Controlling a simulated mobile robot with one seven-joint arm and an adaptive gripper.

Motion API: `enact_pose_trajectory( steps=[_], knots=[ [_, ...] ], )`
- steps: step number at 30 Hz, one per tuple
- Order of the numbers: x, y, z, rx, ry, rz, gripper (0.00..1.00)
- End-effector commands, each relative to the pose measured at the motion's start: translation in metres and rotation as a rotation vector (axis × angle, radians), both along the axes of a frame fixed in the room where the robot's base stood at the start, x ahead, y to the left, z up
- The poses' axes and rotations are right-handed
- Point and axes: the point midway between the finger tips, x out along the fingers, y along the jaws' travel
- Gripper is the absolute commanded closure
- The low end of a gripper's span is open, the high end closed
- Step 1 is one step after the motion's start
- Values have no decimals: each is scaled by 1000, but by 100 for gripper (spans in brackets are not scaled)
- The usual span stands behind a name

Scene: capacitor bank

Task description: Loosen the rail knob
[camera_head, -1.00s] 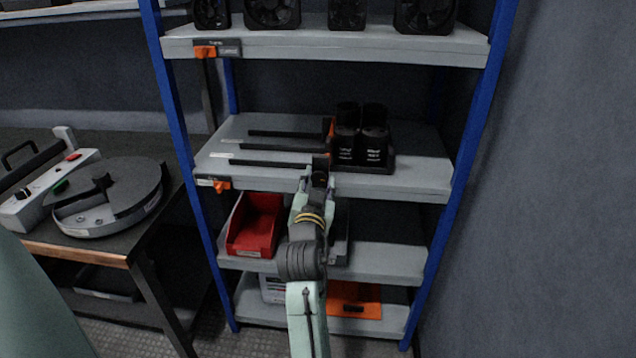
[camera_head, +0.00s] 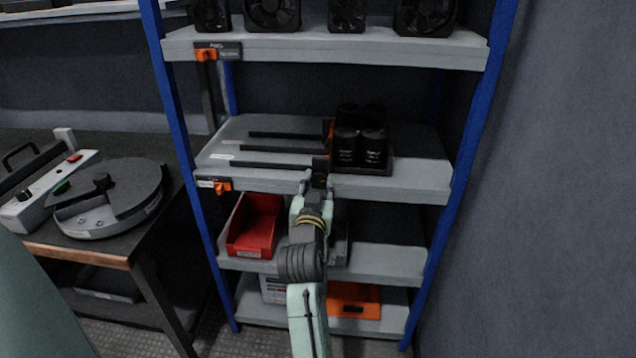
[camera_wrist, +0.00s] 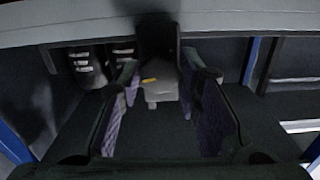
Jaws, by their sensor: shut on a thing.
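The rail knob, a small grey piece with a yellow mark (camera_wrist: 159,90), shows between my fingers in the wrist view. It is attached below a dark block (camera_wrist: 157,40) at the shelf's front edge; that block also shows in the head view (camera_head: 320,165) at the front end of a dark rail (camera_head: 268,164). My gripper (camera_head: 318,182) is at the front of the middle shelf, shut on the knob; its two purple-padded fingers (camera_wrist: 163,100) stand on either side. In the head view my gripper hides the knob.
The middle shelf (camera_head: 420,180) has more dark rails and an orange-tagged label (camera_head: 221,186) on its front edge. A red bin (camera_head: 256,225) sits below, left of my arm. Fans (camera_head: 272,14) stand on the shelf above. Blue posts (camera_head: 470,150) bound the rack.

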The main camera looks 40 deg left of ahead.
Motion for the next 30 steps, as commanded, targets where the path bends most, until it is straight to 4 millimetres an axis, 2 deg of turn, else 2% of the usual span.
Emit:
enact_pose_trajectory(
  steps=[30],
  knots=[
    [1, -1, 2, -815, -495, 0, 97]
  ],
)
